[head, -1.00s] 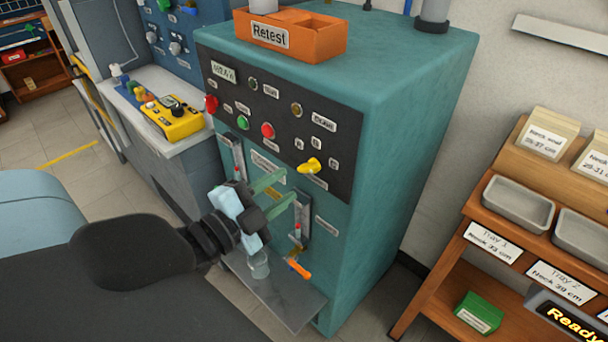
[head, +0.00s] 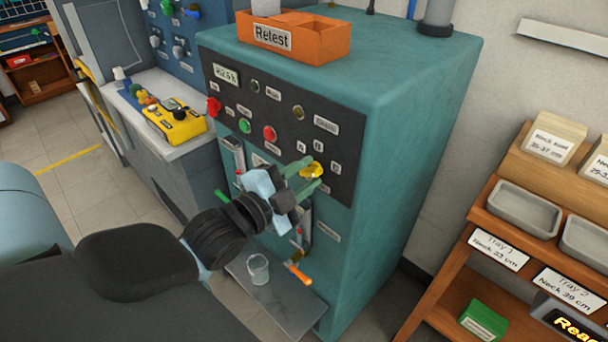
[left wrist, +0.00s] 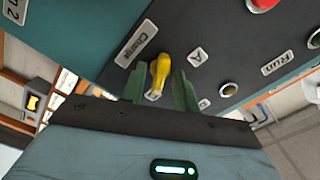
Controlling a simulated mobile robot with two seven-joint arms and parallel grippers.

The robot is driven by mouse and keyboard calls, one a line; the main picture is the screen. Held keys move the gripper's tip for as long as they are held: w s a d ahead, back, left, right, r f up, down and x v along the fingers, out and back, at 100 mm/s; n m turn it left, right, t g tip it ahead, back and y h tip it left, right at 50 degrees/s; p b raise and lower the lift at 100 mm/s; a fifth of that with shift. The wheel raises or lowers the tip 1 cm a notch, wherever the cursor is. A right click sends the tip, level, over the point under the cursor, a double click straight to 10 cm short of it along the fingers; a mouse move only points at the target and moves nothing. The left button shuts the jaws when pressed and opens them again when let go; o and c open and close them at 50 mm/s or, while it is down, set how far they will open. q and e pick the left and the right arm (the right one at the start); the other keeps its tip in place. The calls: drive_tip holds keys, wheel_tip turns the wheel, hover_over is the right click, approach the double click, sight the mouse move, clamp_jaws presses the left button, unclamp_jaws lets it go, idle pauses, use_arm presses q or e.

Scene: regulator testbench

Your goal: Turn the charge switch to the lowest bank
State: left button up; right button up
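The yellow charge switch (head: 313,171) is on the dark panel of the teal test bench, beside small letter plates. In the left wrist view, the yellow switch (left wrist: 160,72) stands between my two green fingers, near the Charge plate (left wrist: 136,44) and the A plate (left wrist: 197,56). My left gripper (head: 311,173) is open at the switch, one finger on each side; a gap shows to each finger. It hides part of the panel below the switch. The exact bank the switch points to is hard to tell. My right gripper is not in view.
Red knob (head: 270,133) and green button (head: 245,126) are left of the switch. Below are a lever with an orange handle (head: 299,274) and a clear cup (head: 258,268) on a metal shelf (head: 284,311). An orange Retest bin (head: 320,48) sits on top.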

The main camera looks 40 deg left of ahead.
use_arm(q)
clamp_jaws()
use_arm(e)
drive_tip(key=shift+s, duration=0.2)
use_arm(q)
drive_tip(key=shift+r+n+p, duration=0.2)
drive_tip(key=shift+n+p, duration=0.5)
drive_tip(key=shift+p, duration=0.15)
drive_tip(key=n+p, duration=0.3)
drive_tip(key=shift+r, duration=0.15)
drive_tip(key=n+p, duration=0.4)
drive_tip(key=shift+n, duration=0.3)
drive_tip(key=shift+n+p, duration=0.65)
drive_tip(key=shift+n, duration=0.45)
drive_tip(key=shift+f+n, duration=0.3)
drive_tip(key=shift+n, duration=0.1)
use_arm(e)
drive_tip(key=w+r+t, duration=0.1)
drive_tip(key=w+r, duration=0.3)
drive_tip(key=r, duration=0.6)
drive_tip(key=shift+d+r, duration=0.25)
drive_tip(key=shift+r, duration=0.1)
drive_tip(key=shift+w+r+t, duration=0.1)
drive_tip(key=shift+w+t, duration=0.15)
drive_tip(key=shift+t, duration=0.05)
